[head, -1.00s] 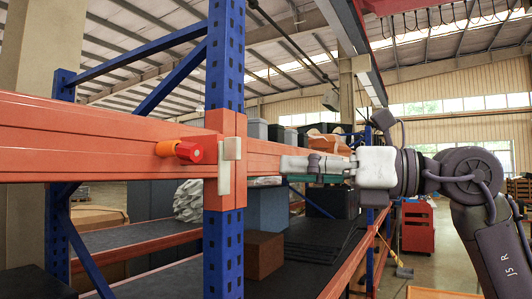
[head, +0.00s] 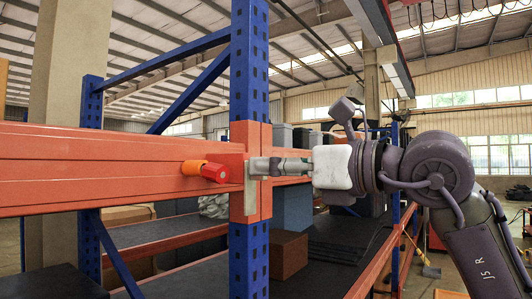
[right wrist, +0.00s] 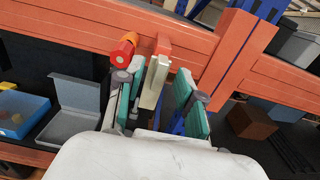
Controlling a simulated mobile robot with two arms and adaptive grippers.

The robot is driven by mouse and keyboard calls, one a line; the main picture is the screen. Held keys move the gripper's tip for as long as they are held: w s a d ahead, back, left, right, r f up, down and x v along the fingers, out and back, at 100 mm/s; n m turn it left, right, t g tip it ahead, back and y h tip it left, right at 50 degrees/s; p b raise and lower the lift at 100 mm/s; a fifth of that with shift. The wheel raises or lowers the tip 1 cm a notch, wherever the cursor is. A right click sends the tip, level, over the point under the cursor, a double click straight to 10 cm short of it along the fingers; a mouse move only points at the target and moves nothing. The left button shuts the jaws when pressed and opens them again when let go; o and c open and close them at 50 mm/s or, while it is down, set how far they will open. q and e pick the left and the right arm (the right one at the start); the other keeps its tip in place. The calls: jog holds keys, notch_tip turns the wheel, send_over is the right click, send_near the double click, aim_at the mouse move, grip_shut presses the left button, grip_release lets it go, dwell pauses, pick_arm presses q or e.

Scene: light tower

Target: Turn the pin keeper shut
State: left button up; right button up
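The pin keeper, a pale beige upright bar, (head: 251,196) sits on the orange beam-end bracket (head: 265,208) at the blue post. A red-and-orange pin (head: 205,171) sticks out of the beam just left of it. My right gripper (head: 262,166) reaches in from the right, its fingertips overlapping the keeper's upper part in the head view. In the right wrist view the gripper (right wrist: 158,100) is open, its green-padded fingers on either side of the keeper (right wrist: 152,84), with a clear gap on the right. I cannot tell whether the left finger touches it. My left gripper is not in view.
The orange beam (head: 100,165) runs left from the blue post (head: 249,70). Below and behind are dark shelves with a brown box (head: 288,254). The right wrist view shows a blue bin (right wrist: 20,112) and a grey open box (right wrist: 75,110). The space in front of the beam is clear.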

jog(key=shift+w+a, duration=0.45)
jog(key=shift+a, duration=0.15)
grip_shut()
